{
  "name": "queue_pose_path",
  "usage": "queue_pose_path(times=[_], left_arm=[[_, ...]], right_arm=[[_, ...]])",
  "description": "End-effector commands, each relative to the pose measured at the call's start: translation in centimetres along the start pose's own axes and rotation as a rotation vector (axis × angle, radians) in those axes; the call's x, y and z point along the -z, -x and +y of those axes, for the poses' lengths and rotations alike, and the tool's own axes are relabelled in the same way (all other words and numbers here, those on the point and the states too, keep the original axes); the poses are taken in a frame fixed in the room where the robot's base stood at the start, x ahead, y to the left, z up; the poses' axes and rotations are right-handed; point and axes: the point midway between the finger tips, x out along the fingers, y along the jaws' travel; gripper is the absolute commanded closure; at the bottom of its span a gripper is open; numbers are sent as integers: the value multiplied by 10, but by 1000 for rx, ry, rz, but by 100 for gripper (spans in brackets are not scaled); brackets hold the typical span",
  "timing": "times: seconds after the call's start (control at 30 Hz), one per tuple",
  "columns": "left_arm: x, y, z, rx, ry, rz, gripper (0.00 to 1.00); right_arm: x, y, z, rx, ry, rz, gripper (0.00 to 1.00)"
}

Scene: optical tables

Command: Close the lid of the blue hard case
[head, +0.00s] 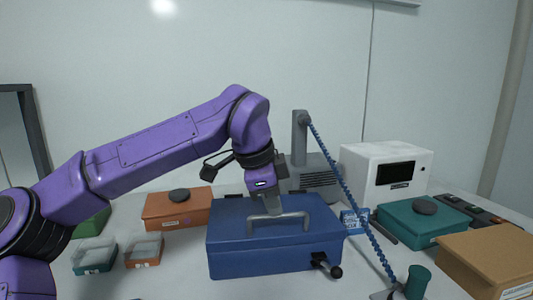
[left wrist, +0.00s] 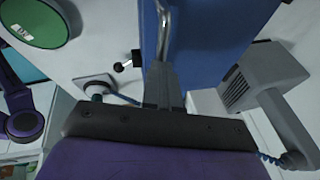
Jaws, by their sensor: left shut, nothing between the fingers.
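The blue hard case (head: 270,258) stands on the table in the middle of the head view. Its lid (head: 235,215) lies flat on top and looks down; I cannot make out a gap at the seam. A grey bar handle (head: 278,217) sits on the lid. My left gripper (head: 270,212) points down at the lid, close behind the handle, its fingers together and empty. I cannot tell if it touches. The left wrist view shows the fingers (left wrist: 162,70) against the blue lid (left wrist: 215,30), beside the handle (left wrist: 163,25). My right gripper is not in view.
A black knob (head: 335,271) sticks out at the case's front right. An orange case (head: 165,210) is behind left, with small trays (head: 145,252) before it. A grey lamp-like device (head: 318,178), white box (head: 375,170), teal case (head: 410,225) and tan box (head: 490,262) stand right.

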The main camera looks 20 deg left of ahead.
Motion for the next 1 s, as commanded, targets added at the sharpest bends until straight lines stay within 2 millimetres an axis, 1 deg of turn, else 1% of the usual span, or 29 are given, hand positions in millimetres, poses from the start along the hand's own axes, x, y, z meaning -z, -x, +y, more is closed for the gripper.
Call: queue_pose_path(times=[0.33,0.43,0.47,0.57,0.6,0.63,0.67,0.8,0.9,1.0], left_arm=[[0,0,0,-3,0,-2,100],[2,8,-3,-2,-1,-2,100],[4,13,-5,-2,-1,-1,100],[10,38,-14,0,0,-1,100],[13,49,-19,0,0,0,100],[11,51,-16,3,0,1,100],[10,58,-14,4,0,2,100],[10,96,-10,3,0,1,100],[11,116,-8,2,0,1,100],[10,129,-7,0,0,0,100]], right_arm=[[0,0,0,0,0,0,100],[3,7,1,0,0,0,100],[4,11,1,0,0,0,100],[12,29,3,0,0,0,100],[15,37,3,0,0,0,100],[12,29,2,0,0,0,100],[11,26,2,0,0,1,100],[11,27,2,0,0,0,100],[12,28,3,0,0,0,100],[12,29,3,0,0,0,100]])
